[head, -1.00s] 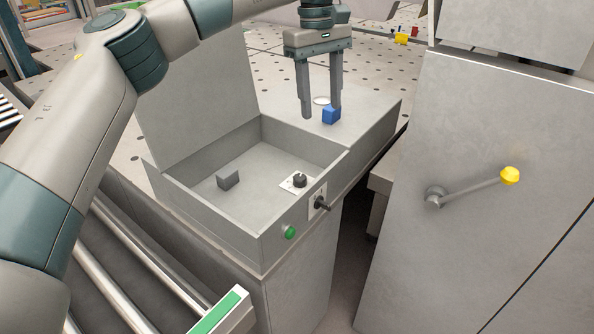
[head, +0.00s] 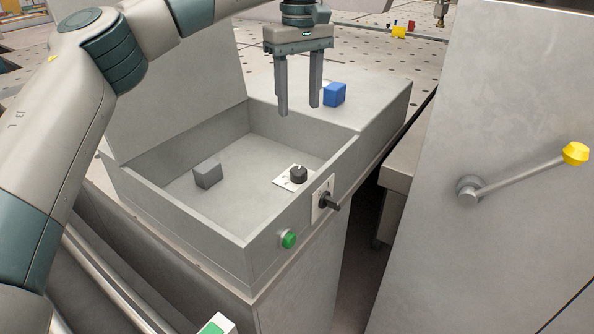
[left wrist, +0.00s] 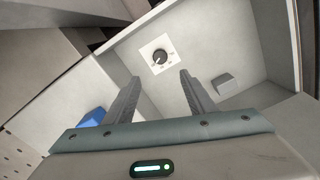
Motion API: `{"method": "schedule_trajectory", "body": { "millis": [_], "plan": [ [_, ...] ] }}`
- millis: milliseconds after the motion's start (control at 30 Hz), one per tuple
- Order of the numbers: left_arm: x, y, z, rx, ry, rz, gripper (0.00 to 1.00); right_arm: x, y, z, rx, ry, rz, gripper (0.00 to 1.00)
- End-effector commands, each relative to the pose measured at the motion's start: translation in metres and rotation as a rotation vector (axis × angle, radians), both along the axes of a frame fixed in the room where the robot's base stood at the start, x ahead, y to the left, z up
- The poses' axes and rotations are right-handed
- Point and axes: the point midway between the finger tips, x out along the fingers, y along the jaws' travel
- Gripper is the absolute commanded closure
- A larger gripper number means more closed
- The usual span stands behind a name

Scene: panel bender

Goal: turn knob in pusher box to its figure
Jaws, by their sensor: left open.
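The pusher box (head: 250,262) is a grey open box with its lid raised at the back left. Inside, a black knob (head: 298,174) sits on a white plate (head: 284,184) on the floor near the right wall. The knob and plate also show in the left wrist view (left wrist: 159,57), beyond the fingertips; the figures are too small to read. My left gripper (head: 299,108) points down, open and empty, above the box's back right edge, apart from the knob. My right gripper is not in view.
A grey block (head: 208,174) lies in the box. A blue cube (head: 335,94) stands on the ledge behind. The front wall carries a black switch (head: 328,201) and a green button (head: 289,239). A cabinet with a yellow-knobbed lever (head: 520,177) stands right.

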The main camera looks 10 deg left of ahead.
Motion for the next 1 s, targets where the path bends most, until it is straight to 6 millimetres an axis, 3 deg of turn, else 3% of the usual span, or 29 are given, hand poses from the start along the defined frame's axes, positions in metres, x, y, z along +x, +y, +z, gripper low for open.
{"method": "schedule_trajectory", "body": {
  "millis": [367,567,867,1000],
  "plan": [
    [0.000,0.000,0.000,0.000,0.000,0.000,0.50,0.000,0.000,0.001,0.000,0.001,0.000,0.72],
    [0.000,0.000,-0.010,0.001,0.001,0.000,0.50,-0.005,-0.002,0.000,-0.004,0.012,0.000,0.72],
    [0.000,0.001,-0.051,0.001,0.003,0.000,0.50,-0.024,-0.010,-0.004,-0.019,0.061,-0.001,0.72],
    [-0.001,0.001,-0.076,0.001,0.004,0.000,0.50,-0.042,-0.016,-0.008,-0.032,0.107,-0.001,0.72]
  ]
}}
